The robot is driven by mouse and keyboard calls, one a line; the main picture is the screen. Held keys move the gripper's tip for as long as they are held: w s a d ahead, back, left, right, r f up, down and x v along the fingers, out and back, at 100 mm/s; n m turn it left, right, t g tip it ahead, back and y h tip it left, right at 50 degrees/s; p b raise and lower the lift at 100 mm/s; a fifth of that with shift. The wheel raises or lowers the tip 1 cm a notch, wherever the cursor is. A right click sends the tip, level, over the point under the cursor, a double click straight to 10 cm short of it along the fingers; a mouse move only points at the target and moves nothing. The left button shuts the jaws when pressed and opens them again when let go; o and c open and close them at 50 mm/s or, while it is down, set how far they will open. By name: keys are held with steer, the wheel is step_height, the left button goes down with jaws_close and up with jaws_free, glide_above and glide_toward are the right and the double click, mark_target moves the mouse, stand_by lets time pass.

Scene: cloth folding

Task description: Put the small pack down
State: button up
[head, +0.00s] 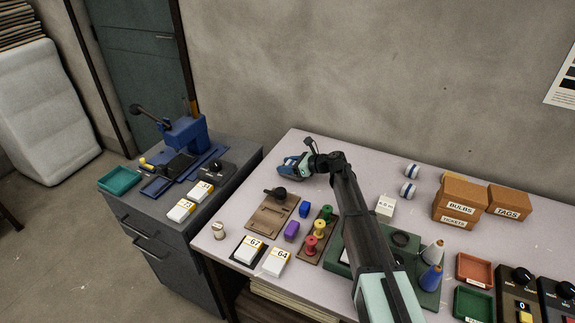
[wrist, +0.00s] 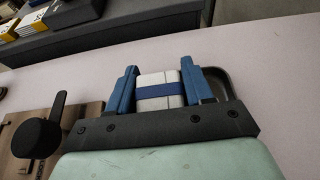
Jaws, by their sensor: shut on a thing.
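The small pack (wrist: 160,93) is pale with a blue band around it. It sits between the two blue fingers of my gripper (wrist: 162,88) in the wrist view, and the gripper is shut on it. In the head view my gripper (head: 290,165) is over the back left part of the pale table (head: 245,185). The pack is hard to make out there. I cannot tell whether it touches the tabletop.
A brown board with a black knob (head: 271,212) lies in front of the gripper. Two white and blue rolled items (head: 412,170) stand farther right, near cardboard boxes (head: 460,199). A dark cabinet (head: 235,175) stands at the left. The tabletop's back left is clear.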

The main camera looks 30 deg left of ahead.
steer(key=shift+f, duration=0.1)
steer(key=o, duration=1)
steer(key=shift+r, duration=0.45)
steer(key=v, duration=1.2)
steer(key=shift+f, duration=0.15)
